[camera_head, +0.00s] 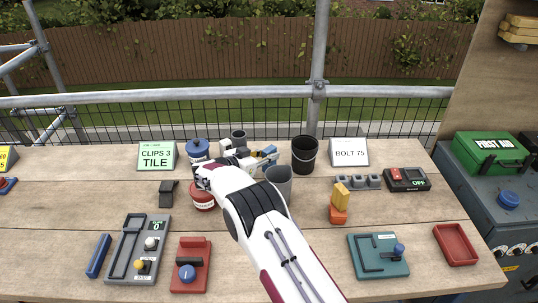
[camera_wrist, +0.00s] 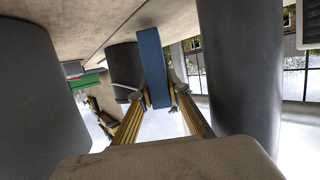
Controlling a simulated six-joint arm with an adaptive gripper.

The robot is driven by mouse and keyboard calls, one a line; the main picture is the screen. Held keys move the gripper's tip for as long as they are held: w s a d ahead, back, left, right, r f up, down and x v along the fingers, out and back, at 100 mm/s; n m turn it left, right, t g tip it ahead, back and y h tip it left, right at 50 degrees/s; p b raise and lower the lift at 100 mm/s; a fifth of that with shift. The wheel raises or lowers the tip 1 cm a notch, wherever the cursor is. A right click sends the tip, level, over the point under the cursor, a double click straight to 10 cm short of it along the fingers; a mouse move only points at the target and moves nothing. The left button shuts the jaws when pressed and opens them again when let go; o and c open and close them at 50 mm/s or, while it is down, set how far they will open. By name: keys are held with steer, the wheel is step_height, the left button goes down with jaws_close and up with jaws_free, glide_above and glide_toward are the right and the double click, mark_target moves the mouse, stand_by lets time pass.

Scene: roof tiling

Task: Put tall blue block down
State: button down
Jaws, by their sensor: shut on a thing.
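The tall blue block (camera_wrist: 153,66) is a narrow blue bar. In the wrist view it stands between the two fingertips of my gripper (camera_wrist: 155,98), which is shut on it. In the head view my gripper (camera_head: 263,158) is among the cups at the back middle of the bench; only a small bit of blue shows there. I cannot tell whether the block touches the bench top.
A grey cup (camera_head: 279,180) stands just in front of my gripper, another grey cup (camera_head: 238,137) behind it. A black bucket (camera_head: 305,153) is close on the right. A blue canister (camera_head: 197,150) and a red tin (camera_head: 203,198) stand left.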

steer(key=shift+f, duration=0.6)
stand_by(0.4)
steer(key=c, duration=1.8)
jaws_free()
steer(key=shift+c, duration=0.2)
steer(key=shift+r, duration=0.15)
steer(key=shift+r, duration=4.85)
steer(key=shift+r, duration=0.1)
